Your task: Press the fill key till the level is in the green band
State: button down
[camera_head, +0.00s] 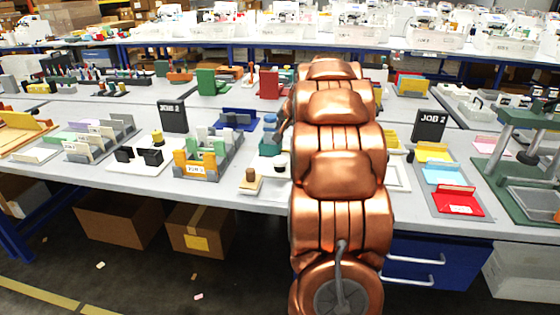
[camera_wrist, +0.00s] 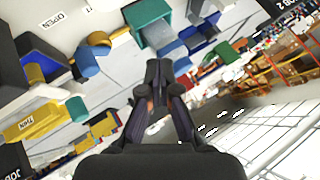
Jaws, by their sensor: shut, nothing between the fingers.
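My copper arm fills the middle of the head view and hides much of the bench behind it; my gripper does not show clearly there. In the wrist view my gripper (camera_wrist: 157,68) is shut, its dark fingertips together with nothing between them. It appears to be above the bench, apart from the things around it. I cannot pick out the fill key, the level or a green band in either view. A teal block with a blue round top (camera_head: 270,122) stands just left of my arm. A teal box (camera_wrist: 150,22) shows beyond the fingertips in the wrist view.
Black JOB signs (camera_head: 172,116) and coloured trays, such as a red one (camera_head: 458,203), crowd both sides. The wrist view is strongly tilted.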

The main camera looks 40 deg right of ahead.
jog(key=shift+f, duration=0.15)
jog(key=b, duration=0.6)
send_over(278, 157)
jog(key=s, duration=0.2)
jog(key=f, duration=0.6)
jog(key=shift+a+f, duration=0.3)
jog(key=shift+f, duration=1)
jog(key=shift+f+b, duration=0.15)
jog(key=shift+b, duration=0.2)
jog(key=shift+f, duration=0.3)
jog(key=shift+f+b, duration=0.45)
jog(key=shift+f, duration=0.25)
dwell(0.6)
jog(key=shift+r, duration=0.1)
jog(key=shift+r+p, duration=0.9)
jog(key=shift+r, duration=0.15)
